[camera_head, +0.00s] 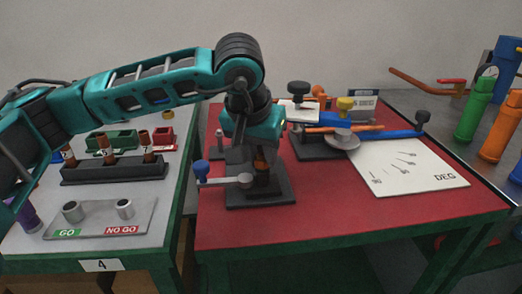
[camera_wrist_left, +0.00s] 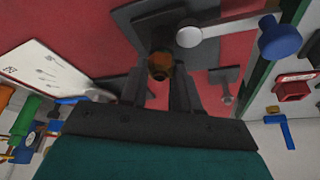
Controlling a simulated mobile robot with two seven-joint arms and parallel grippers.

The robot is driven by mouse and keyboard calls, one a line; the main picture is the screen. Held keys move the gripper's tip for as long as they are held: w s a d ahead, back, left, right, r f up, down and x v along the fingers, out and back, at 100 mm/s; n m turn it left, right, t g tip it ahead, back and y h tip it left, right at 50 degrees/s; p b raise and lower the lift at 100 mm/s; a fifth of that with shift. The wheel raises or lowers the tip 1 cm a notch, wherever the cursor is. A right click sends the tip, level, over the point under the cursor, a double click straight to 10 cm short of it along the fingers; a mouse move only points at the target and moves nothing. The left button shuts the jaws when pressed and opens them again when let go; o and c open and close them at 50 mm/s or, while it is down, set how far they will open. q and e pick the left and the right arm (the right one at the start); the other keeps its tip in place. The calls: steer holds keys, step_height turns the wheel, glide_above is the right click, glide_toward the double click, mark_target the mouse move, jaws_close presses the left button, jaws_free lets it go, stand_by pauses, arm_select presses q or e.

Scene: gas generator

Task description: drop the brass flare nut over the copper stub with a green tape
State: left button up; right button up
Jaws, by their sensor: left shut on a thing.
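My left gripper (camera_head: 262,158) points down over a dark clamp block on a base plate (camera_head: 277,193). It is shut on a copper-brown round piece, which shows between the fingers in the left wrist view (camera_wrist_left: 158,67). I cannot tell whether this is the brass flare nut or a stub inside it. The piece is at the clamp, beside its lever with a blue knob (camera_head: 201,167). Copper stubs stand in a dark rack (camera_head: 115,170) on the left table. No green tape can be made out. My right gripper is not in view.
A plate with GO and NO GO gauges (camera_head: 98,218) lies front left. Behind the rack are a green box (camera_head: 111,141) and a red box (camera_head: 163,138). A blue-handled bender (camera_head: 395,133) and a white DEG sheet (camera_head: 410,168) are right of the clamp. The red mat's front is clear.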

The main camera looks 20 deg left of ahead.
arm_select(q)
steer(key=o, duration=0.8)
steer(key=p+v, duration=0.2)
steer(key=v, duration=1.1)
steer(key=shift+p, duration=0.35)
